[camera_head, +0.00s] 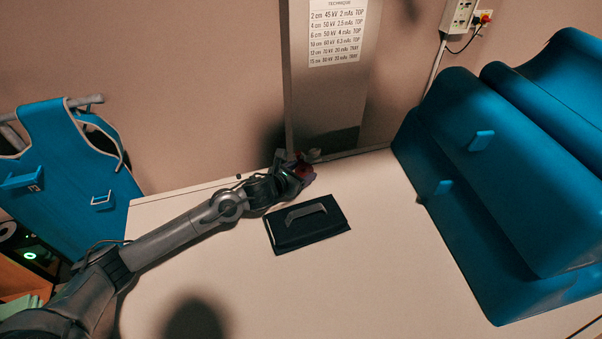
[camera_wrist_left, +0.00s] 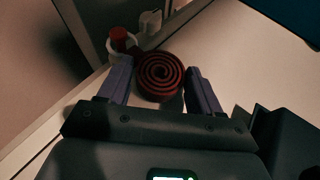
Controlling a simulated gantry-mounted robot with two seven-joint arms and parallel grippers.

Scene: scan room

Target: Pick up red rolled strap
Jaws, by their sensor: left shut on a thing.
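The red rolled strap (camera_wrist_left: 160,76) is a dark red spiral coil. In the left wrist view it sits between the two purple-grey fingers of my left gripper (camera_wrist_left: 158,68), which is shut on it. In the head view the strap (camera_head: 304,170) shows as a small red patch at the gripper (camera_head: 300,174), partly covered by it, near the back edge of the white table. Whether the strap is clear of the tabletop, I cannot tell. My right gripper is not in view.
On the white table (camera_head: 385,230), a black case (camera_head: 290,235) with a grey handle lies just in front of the gripper. A small red-topped white item (camera_wrist_left: 121,42) stands beyond the left finger. Large blue cushions (camera_head: 500,170) fill the right side. A metal column rises behind the table.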

